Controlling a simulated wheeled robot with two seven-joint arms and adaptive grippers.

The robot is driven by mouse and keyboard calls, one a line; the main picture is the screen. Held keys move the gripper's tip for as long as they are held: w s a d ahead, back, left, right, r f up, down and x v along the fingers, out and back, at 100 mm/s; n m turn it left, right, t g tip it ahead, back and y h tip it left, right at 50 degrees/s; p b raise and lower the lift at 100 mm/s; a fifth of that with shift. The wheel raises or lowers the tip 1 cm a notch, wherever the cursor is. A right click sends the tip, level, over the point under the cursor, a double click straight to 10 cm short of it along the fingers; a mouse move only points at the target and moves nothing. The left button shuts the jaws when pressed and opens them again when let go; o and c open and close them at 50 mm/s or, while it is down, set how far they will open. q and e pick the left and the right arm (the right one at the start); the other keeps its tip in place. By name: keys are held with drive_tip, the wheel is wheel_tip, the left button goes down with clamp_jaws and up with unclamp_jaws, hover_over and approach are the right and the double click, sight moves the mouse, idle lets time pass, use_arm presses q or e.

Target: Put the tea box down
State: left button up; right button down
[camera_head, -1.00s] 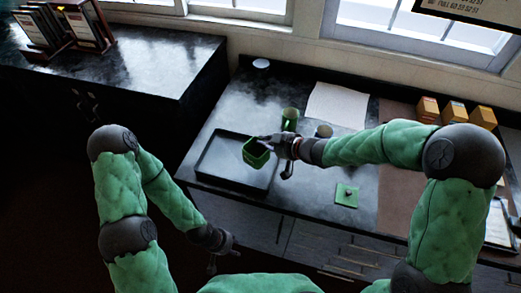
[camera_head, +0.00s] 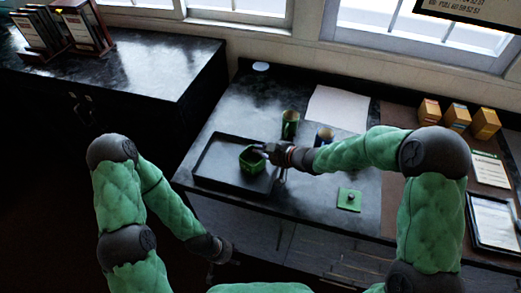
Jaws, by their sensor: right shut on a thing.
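The green tea box (camera_head: 252,161) is open at the top and sits at or just above the floor of the black tray (camera_head: 213,166); I cannot tell if it touches. My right gripper (camera_head: 263,150) is shut on the box's right rim. The green lid with a small knob (camera_head: 349,199) lies on the counter to the right of the tray. My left gripper (camera_head: 222,262) hangs low in front of the counter, away from the box, and its fingers are too dark to read.
A green canister (camera_head: 290,124) and a dark blue cup (camera_head: 324,136) stand behind my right gripper. A white sheet (camera_head: 337,108) lies farther back. Several yellow-orange boxes (camera_head: 457,116) stand at the back right.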

drive_tip(key=shift+f, duration=0.15)
drive_tip(key=c, duration=1.4)
unclamp_jaws()
drive_tip(key=shift+r, duration=0.3)
drive_tip(key=p+v, duration=0.4)
drive_tip(key=v, duration=0.8)
drive_tip(key=shift+d+f, duration=0.1)
drive_tip(key=shift+f, duration=0.05)
